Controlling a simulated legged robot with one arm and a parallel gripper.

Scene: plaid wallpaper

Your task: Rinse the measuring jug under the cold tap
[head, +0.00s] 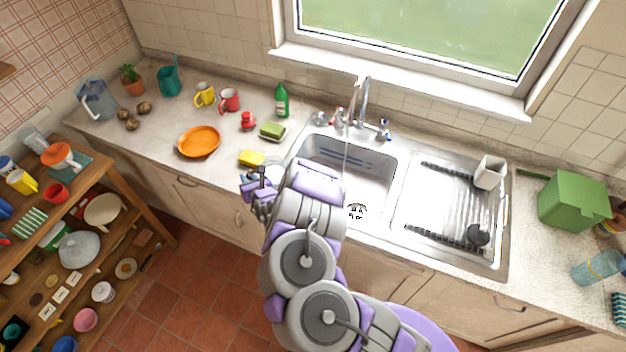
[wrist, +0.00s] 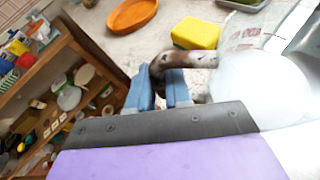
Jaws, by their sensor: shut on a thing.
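My gripper (wrist: 163,92) is shut on the handle of the clear measuring jug (wrist: 243,90), which fills the right of the wrist view. Red markings show on its wall. In the head view my gripper (head: 256,192) is at the sink's left front edge, and the jug (head: 273,174) is mostly hidden behind my arm. The steel sink basin (head: 372,178) lies right of it. The tap (head: 362,100) stands behind the basin, with a blue-marked knob (head: 384,130) and a red-marked knob (head: 338,118). A thin pale line drops below the spout, perhaps water.
A yellow sponge (head: 251,158), green scourer (head: 272,131), green bottle (head: 282,101) and orange plate (head: 199,141) are on the counter to the left. The drainer right of the basin holds a white cup (head: 489,172) and a dark item (head: 478,235). A shelf unit (head: 115,240) stands at left.

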